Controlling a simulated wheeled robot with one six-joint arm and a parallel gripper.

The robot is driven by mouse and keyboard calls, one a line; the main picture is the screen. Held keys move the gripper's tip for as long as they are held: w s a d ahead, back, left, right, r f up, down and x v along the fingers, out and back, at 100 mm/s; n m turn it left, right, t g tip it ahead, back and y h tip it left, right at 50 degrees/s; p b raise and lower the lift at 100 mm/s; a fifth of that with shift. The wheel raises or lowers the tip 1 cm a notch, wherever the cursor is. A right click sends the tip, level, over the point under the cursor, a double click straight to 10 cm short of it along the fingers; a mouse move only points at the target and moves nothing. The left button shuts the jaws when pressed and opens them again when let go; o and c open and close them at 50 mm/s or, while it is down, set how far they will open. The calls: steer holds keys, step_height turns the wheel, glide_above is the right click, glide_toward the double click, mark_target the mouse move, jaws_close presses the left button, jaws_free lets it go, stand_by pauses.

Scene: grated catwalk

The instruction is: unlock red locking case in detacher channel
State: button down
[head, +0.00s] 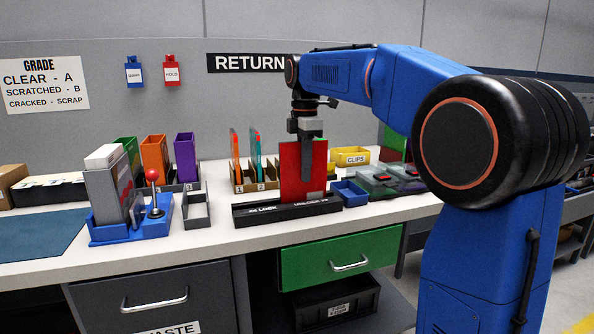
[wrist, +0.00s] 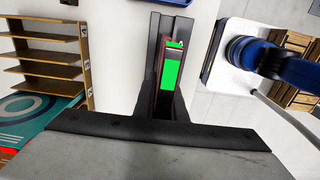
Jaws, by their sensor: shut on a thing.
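The red locking case (head: 293,178) stands upright in the black detacher channel (head: 262,216), a little right of the channel's middle. The channel's front reads LOCK at left and UNLOCK at right. My gripper (head: 306,165) points down from above and is shut on the case's upper part, one finger across its near face. In the wrist view the case (wrist: 172,75) shows nearly edge-on with a bright green strip, in line with the dark channel (wrist: 169,28). The case's lower edge is hidden in the channel, and my gripper's body covers the bottom of that view.
A slotted wooden rack (head: 238,186) with upright cases stands behind the channel at left. A small blue tray (head: 350,192) sits close to the channel's right end, and a yellow CLIPS bin (head: 351,157) is behind. A grey tray (head: 196,210) is at left.

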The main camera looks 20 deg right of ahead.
steer(key=shift+d+r, duration=0.4)
steer(key=shift+r, duration=1)
steer(key=shift+d+r, duration=0.4)
steer(key=shift+r, duration=1)
steer(key=shift+d+r, duration=0.4)
steer(key=shift+r, duration=1)
